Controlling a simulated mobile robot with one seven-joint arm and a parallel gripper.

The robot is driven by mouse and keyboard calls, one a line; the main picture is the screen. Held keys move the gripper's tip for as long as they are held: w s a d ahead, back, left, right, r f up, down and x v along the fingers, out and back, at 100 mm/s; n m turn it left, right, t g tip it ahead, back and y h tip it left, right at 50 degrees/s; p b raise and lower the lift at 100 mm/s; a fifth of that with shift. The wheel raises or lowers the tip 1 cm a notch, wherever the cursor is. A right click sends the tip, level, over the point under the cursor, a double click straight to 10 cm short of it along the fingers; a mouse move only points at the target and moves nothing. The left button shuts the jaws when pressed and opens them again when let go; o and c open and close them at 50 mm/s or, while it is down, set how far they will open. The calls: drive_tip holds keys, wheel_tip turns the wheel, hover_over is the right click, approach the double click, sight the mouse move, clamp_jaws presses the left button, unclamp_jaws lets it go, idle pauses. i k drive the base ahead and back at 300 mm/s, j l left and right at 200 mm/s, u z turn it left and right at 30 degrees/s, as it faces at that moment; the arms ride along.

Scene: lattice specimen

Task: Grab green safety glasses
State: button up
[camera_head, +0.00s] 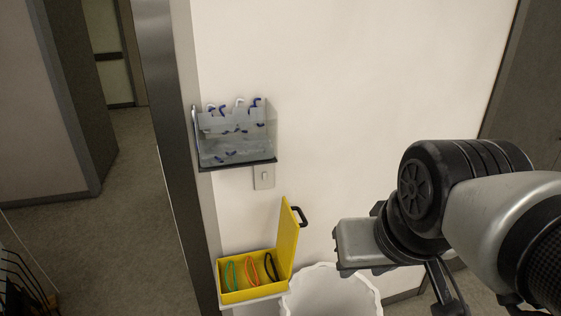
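Green safety glasses (231,275) stand on edge in an open yellow case (253,294) low on the wall, at the left end of its row. Only a thin green outline of them shows. Orange glasses (250,272) are beside them in the middle, and black glasses (271,267) are at the right end. My gripper (340,262) is to the right of the case, apart from it and from the glasses. Its fingers are mostly hidden by its own body, so I cannot tell whether it is open or shut.
The case's yellow lid (287,238) stands up on its right side, toward my gripper. A clear wall dispenser (236,135) with several blue-and-white items hangs above, over a light switch (264,177). A white bin (331,293) is below.

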sight(227, 268)
drive_tip(key=i+l, duration=0.1)
drive_tip(key=l, duration=0.45)
drive_tip(key=i+l, duration=0.1)
drive_tip(key=l, duration=0.45)
drive_tip(key=i+l+u, duration=0.1)
drive_tip(key=l, duration=1.05)
drive_tip(key=i+l+u, duration=0.1)
drive_tip(key=u, duration=1.25)
